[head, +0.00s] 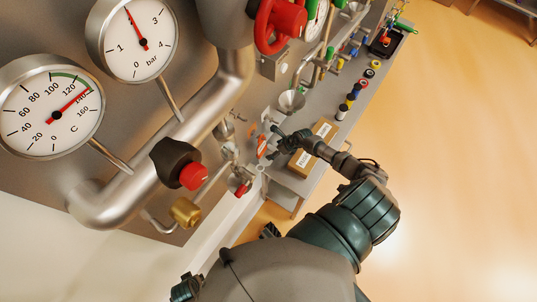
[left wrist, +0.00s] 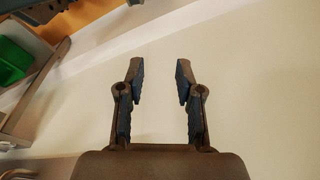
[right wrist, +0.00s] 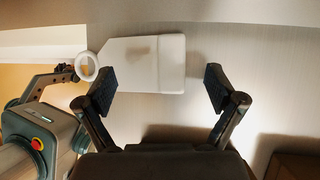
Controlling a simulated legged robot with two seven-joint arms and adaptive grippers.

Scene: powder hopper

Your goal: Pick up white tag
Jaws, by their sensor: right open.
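The white tag (right wrist: 145,62) shows in the right wrist view as a pale slab with a tapered left end and a white ring (right wrist: 87,67) beside that end. It lies against a grey surface. My right gripper (right wrist: 160,87) is open, and its left fingertip overlaps the tag's lower left edge in the picture. Nothing is held; I cannot tell whether the finger touches the tag. In the head view my right gripper (head: 277,140) is over the bench beside a cardboard box, and I cannot make out the tag. My left gripper (left wrist: 160,72) is open and empty before a pale surface.
The cardboard box (head: 315,146) lies by my right gripper. A metal funnel (head: 291,101) and several coloured spools (head: 351,95) are farther along the bench. Pipes and gauges (head: 132,40) crowd the left. The wooden floor (head: 460,160) at right is clear.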

